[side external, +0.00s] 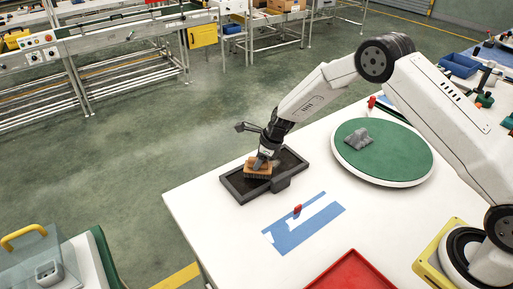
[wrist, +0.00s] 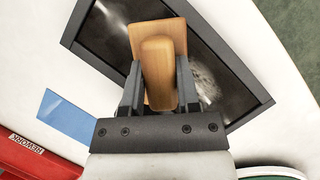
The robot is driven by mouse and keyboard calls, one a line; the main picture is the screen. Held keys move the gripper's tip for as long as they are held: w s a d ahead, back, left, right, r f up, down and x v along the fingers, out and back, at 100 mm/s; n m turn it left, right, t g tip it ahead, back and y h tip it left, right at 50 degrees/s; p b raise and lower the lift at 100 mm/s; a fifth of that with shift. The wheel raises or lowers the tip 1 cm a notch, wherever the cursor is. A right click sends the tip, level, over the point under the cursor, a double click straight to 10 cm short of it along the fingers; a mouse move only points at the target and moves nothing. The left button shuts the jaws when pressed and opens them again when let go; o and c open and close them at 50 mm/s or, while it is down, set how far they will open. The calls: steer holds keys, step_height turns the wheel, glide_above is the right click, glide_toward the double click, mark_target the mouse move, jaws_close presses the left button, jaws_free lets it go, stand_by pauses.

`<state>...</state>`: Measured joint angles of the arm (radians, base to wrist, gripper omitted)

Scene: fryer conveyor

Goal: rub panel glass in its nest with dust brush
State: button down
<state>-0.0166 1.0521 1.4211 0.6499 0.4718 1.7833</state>
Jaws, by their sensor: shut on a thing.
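The dust brush has a wooden block and handle (side external: 257,170); it also shows in the wrist view (wrist: 158,60). My gripper (side external: 264,160) is shut on the brush handle, with one finger on each side in the wrist view (wrist: 158,85). The brush is over the dark panel glass, and its bristles appear to be down at the glass. The panel glass (wrist: 203,80) lies in a black-framed nest (side external: 238,194) near the table's far left corner. A pale, cloudy smudge shows on the glass right of the handle. The brush and gripper hide the middle of the glass.
A blue tape outline (side external: 290,237) with a small red object (side external: 297,210) lies in front of the nest. A red tray (side external: 350,273) is at the front edge. A green turntable (side external: 405,155) with a grey part (side external: 359,139) stands right. White table between is clear.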

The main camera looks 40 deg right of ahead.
steer(key=shift+d, duration=5.05)
steer(key=shift+a, duration=5.6)
steer(key=shift+d+r, duration=0.1)
steer(key=shift+r, duration=4)
